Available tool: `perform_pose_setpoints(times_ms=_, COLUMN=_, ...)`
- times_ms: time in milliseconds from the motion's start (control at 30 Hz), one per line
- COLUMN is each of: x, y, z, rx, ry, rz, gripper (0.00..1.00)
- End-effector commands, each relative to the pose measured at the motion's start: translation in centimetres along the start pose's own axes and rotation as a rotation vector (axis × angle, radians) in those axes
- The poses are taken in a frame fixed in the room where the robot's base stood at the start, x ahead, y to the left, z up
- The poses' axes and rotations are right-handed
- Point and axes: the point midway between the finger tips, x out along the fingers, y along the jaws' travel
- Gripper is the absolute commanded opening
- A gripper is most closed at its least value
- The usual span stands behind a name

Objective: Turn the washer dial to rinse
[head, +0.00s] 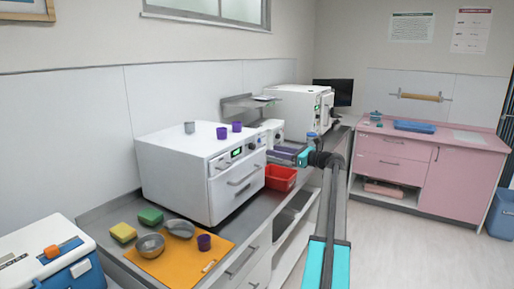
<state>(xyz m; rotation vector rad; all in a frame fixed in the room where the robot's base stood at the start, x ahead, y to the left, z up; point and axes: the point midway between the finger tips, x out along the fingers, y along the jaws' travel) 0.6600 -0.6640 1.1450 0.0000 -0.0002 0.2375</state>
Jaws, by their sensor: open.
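A white front-loading machine (180,172), which looks like the washer, stands on the grey counter at picture centre. Its front faces right, with a small green display (237,152), a drawer-like door and a bar handle (242,180). A dark round dial (252,147) sits beside the display; its marks are too small to read. My gripper (281,156) is to the right of the machine's front, pointing left toward it and apart from the dial. It is small in view, open, and I see nothing held in it.
A red bin (281,178) sits below my gripper. An orange mat (170,268) with bowls, sponges (122,232) and a blue-white cooler (45,265) are nearer. Another white machine (290,107) stands behind. The floor at right is clear.

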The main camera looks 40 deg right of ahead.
Motion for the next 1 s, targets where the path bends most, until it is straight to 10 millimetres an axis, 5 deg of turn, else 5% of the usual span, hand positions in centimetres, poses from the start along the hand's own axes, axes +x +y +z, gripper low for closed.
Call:
perform_pose_setpoints(times_ms=600, x=8.5, y=0.1, z=0.1, rx=0.0, ry=0.0, rz=0.003, gripper=0.42)
perform_pose_setpoints(times_ms=1000, x=9.5, y=0.2, z=0.0, rx=0.0, ry=0.0, rz=0.003, gripper=0.42)
